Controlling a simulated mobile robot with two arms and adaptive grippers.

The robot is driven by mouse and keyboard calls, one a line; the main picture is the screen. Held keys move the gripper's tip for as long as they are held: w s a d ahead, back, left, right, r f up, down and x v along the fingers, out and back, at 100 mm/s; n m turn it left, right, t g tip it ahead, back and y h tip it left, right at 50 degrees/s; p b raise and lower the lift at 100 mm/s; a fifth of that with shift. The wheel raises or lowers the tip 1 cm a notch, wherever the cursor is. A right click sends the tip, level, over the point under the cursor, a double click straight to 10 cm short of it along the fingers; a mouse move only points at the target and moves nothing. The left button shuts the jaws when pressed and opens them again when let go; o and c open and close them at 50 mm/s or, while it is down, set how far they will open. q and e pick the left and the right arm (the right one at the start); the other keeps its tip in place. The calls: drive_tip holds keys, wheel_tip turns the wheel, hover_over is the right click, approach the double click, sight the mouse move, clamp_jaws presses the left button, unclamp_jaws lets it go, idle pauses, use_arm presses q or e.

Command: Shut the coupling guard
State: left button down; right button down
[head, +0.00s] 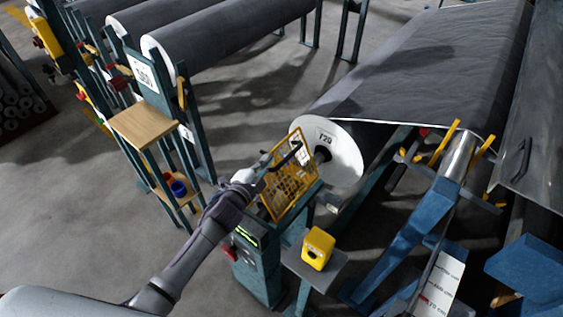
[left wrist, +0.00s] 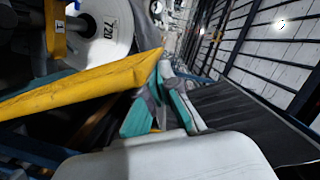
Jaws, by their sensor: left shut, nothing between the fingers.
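The coupling guard (head: 289,178) is a yellow mesh panel on a green stand, standing tilted in front of the white end disc (head: 333,148) marked 720. A dark bar shows across its upper part. I cannot tell how far the guard stands from its closed position. My left gripper (head: 264,174) is at the guard's left edge, shut and empty. In the left wrist view my teal-padded fingers (left wrist: 160,103) lie close to a yellow frame bar (left wrist: 85,86) of the guard; whether they touch is unclear. My right gripper is out of view.
A green control post (head: 252,262) stands below the guard. A yellow box (head: 318,248) sits on a small grey stand beside it. A wooden shelf (head: 142,125) and large grey rolls (head: 225,32) are at the upper left. The floor at left is clear.

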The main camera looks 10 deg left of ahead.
use_arm(q)
drive_tip(key=w+a+f+n+g+b, duration=0.1)
drive_tip(key=w+a+f+n+b, duration=0.2)
drive_tip(key=a+f+b, duration=0.1)
drive_tip(key=w+a+f+n+h+b, duration=0.1)
drive_tip(key=w+a+f+n+b, duration=0.2)
drive_tip(key=a+f+b, duration=0.2)
drive_tip(key=shift+a+f+n+g, duration=0.35)
drive_tip(key=shift+a+f, duration=0.25)
drive_tip(key=shift+f, duration=1.1)
drive_tip(key=shift+s+r, duration=0.1)
